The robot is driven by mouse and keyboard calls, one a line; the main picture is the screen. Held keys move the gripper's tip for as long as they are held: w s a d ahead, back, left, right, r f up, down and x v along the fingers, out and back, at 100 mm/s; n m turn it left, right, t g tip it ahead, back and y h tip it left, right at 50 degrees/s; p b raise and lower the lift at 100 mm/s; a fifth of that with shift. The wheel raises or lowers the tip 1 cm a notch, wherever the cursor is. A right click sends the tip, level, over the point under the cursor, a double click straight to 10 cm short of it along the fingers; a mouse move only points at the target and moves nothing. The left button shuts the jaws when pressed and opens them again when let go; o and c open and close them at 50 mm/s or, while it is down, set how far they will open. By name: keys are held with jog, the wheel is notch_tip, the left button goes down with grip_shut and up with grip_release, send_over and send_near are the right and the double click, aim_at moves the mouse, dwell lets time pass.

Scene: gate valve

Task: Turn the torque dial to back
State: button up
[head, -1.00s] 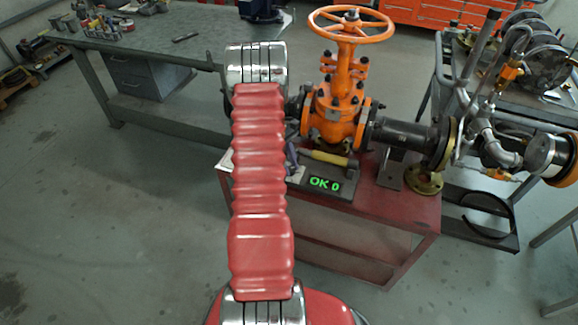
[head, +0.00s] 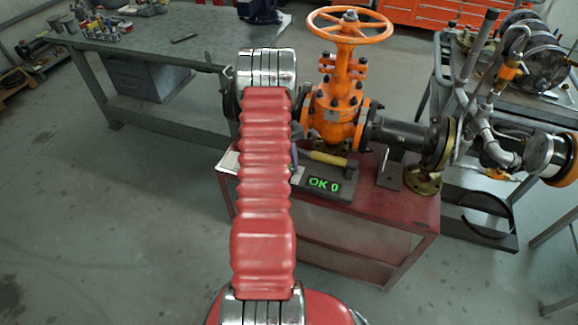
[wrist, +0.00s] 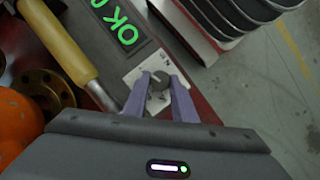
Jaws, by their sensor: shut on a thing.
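The torque dial (wrist: 159,79) is a small grey knob on a white plate (wrist: 136,77) in the wrist view. My gripper (wrist: 160,82) has purple fingers, one on each side of the knob, and it is shut on the dial. The dial's pointer direction is not clear to me. The display also shows partly in the wrist view (wrist: 122,22). In the head view my red arm hides the dial and most of the gripper.
The orange gate valve (head: 338,115) with its handwheel (head: 349,24) stands behind the display on the red table (head: 395,215). A yellow-handled tool (head: 328,158) lies by the display. A dark pipe (head: 403,134) runs right to more fittings. A grey workbench (head: 165,45) is at the back left.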

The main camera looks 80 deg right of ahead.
jog(key=o, duration=1)
jog(key=shift+o, duration=0.2)
jog(key=shift+r, duration=0.15)
jog(key=v, duration=1.3)
jog(key=shift+w+r, duration=0.15)
jog(key=shift+r, duration=0.05)
jog(key=shift+d, duration=0.1)
